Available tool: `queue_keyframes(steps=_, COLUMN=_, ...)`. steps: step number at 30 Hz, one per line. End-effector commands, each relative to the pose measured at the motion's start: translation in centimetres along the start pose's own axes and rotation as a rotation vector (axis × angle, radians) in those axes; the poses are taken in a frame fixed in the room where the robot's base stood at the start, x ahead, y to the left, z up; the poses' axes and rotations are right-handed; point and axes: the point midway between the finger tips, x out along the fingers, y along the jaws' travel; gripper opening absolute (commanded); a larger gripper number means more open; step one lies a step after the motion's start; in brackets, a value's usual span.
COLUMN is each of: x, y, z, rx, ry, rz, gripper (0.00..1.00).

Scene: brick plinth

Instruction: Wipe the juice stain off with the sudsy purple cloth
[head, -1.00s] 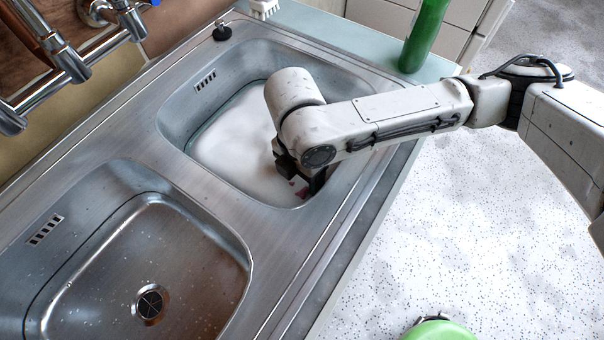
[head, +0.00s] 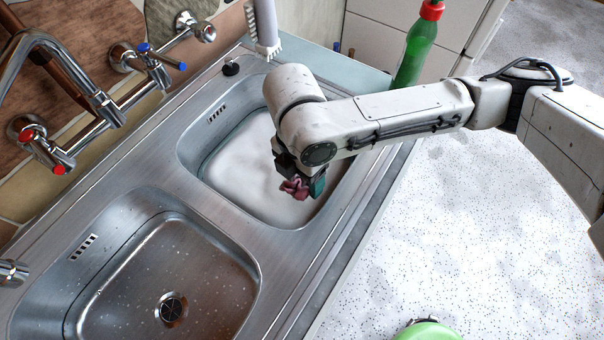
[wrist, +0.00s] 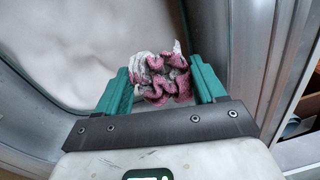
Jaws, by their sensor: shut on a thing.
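The purple cloth (head: 297,188) is crumpled, with white suds on it in the wrist view (wrist: 160,78). My gripper (head: 303,186) is shut on the cloth, which sits between its two green fingers in the wrist view (wrist: 160,88). The gripper and cloth are over the near right part of the far sink basin (head: 197,150), which is full of white suds (head: 245,165). In the wrist view the suds (wrist: 90,40) lie beyond the cloth. I cannot make out a juice stain in these frames.
An empty basin (head: 110,312) with a drain (head: 173,308) is nearer. Taps (head: 100,115) stand along the wall at left. A green round object (head: 428,331) is at the bottom edge.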

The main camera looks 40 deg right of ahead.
Motion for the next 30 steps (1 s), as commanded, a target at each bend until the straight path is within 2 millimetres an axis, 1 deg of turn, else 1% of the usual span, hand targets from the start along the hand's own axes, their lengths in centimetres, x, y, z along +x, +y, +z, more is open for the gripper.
queue_keyframes(steps=1, x=-1.1, y=-0.1, z=0.0, rx=0.0, ry=0.001, rz=0.0, gripper=0.45)
queue_keyframes(steps=16, x=-6.4, y=-0.5, z=0.0, rx=0.0, ry=0.0, rz=0.0, gripper=0.45)
queue_keyframes(steps=19, x=-6.8, y=-0.5, z=0.0, rx=0.001, ry=0.0, rz=0.0, gripper=0.45)
queue_keyframes(steps=30, x=-6.7, y=-0.5, z=0.0, rx=0.0, ry=0.0, rz=0.0, gripper=0.45)
